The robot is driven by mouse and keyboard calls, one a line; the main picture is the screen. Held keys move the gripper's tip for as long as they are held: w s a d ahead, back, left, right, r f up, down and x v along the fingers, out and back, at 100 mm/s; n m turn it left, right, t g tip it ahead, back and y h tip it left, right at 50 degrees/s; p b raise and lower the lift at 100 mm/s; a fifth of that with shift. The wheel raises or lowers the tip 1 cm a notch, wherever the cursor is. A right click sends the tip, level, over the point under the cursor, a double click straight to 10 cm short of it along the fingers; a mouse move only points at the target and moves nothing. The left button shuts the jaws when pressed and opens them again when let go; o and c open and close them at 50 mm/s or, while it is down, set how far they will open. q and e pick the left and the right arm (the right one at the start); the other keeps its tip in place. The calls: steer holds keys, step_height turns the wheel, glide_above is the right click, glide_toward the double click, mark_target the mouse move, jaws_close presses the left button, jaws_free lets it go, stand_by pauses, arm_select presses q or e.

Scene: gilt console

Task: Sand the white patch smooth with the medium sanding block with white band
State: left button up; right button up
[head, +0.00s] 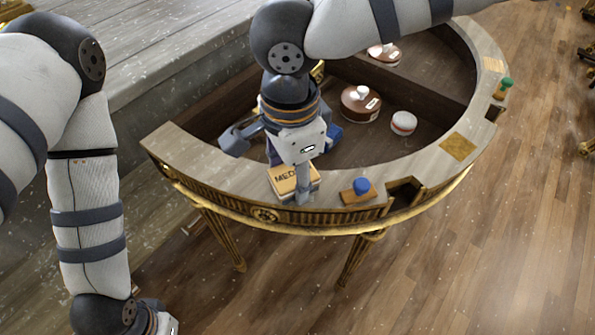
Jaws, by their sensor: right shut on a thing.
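The medium sanding block (283,178) is tan with "MED" lettering on top and a pale band low on its side. It is at the front left of the curved console rim (230,177). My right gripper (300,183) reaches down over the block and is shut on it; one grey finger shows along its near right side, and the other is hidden. I cannot make out the white patch; the block or gripper may cover it. My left gripper (160,322) is at the bottom edge, mostly cut off, away from the console.
A blue-knobbed wooden block (360,188) sits right of the sanding block, beside a notch in the rim. A tan square (458,147) and a green-knobbed item (504,87) are farther right. Round brown lidded pieces (360,103) and a white-and-red tin (403,123) stand inside.

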mark_target(291, 173)
steer(key=shift+s+a+f, duration=0.1)
steer(key=shift+f, duration=0.05)
steer(key=shift+r, duration=3.05)
steer(key=shift+r, duration=1.5)
